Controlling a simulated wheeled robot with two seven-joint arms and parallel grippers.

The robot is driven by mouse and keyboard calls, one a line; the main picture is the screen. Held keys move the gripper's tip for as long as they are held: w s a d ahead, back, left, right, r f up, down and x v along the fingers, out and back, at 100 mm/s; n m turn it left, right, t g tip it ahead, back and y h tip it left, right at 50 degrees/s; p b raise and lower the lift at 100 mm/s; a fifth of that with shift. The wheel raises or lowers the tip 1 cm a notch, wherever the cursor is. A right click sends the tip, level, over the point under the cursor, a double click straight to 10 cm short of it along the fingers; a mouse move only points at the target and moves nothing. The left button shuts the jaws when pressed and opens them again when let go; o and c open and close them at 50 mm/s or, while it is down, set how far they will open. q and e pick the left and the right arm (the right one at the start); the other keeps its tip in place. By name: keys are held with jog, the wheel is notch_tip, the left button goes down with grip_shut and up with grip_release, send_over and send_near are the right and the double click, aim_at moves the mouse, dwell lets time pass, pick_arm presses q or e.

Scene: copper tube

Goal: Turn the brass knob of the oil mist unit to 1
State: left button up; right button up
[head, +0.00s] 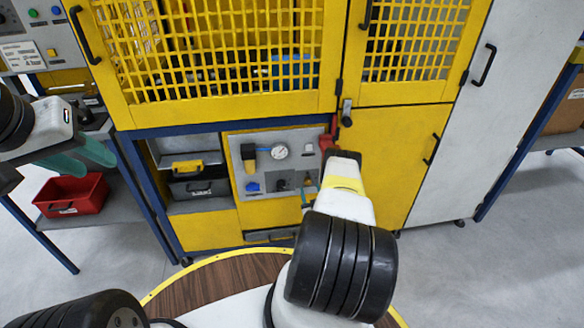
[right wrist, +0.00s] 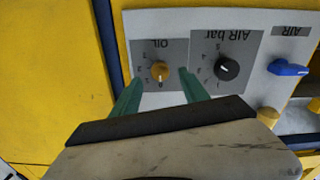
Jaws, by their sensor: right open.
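The brass knob (right wrist: 159,71) sits on a grey plate marked OIL (right wrist: 150,48) in the right wrist view, which shows the panel upside down. A pale pointer mark seems to be on the knob's lower side in that picture. The scale digits around it are too small to read surely. My right gripper (right wrist: 161,76) is open, its green fingers on either side of the knob with gaps. I cannot tell how far the fingertips are from the plate. In the head view my right arm covers part of the panel. My left gripper (head: 82,157) hangs at the left, away from the panel.
Beside the OIL plate are a black AIR bar knob (right wrist: 228,68) and a blue AIR handle (right wrist: 288,68). The head view shows a round gauge (head: 279,151), a yellow cabinet (head: 385,180) and a red bin (head: 72,195) on a left shelf.

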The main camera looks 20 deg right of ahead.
aim_at(308, 184)
jog(key=shift+x, duration=1.85)
grip_shut()
jog(key=shift+m, duration=0.4)
jog(key=m, duration=0.3)
jog(key=shift+m, duration=0.3)
jog(key=shift+f+m, duration=0.1)
jog(key=shift+m, duration=2.1)
